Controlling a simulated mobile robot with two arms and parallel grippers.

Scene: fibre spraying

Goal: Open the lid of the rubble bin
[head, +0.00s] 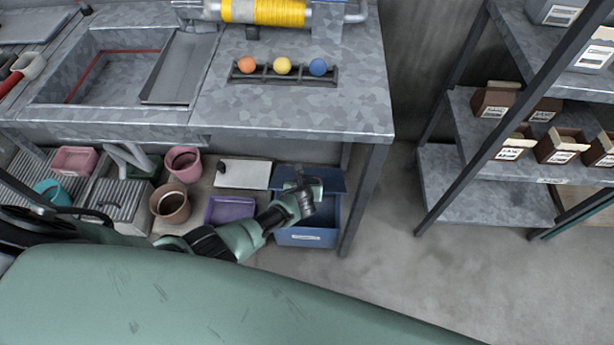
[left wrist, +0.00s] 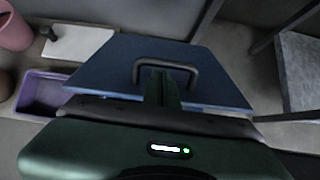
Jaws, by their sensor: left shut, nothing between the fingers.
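The rubble bin (head: 306,237) is a blue box with a white label, on the floor under the workbench. Its flat blue lid (head: 332,181) stands at the bin's far side, with part of the dark inside showing in front of it. In the left wrist view the lid (left wrist: 110,72) fills the middle, with a dark bar handle (left wrist: 197,73) on it. My left gripper (head: 301,180) is at the lid; its shut fingers (left wrist: 163,84) sit within the handle's outline. I cannot tell whether they touch the handle. My right gripper is not in view.
A purple tray (head: 231,209) and a white lid-like panel (head: 244,173) lie left of the bin, with pots (head: 170,206) beyond. A bench leg (head: 362,200) stands close on the right. Bare floor (head: 400,260) separates it from the shelf rack (head: 485,190).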

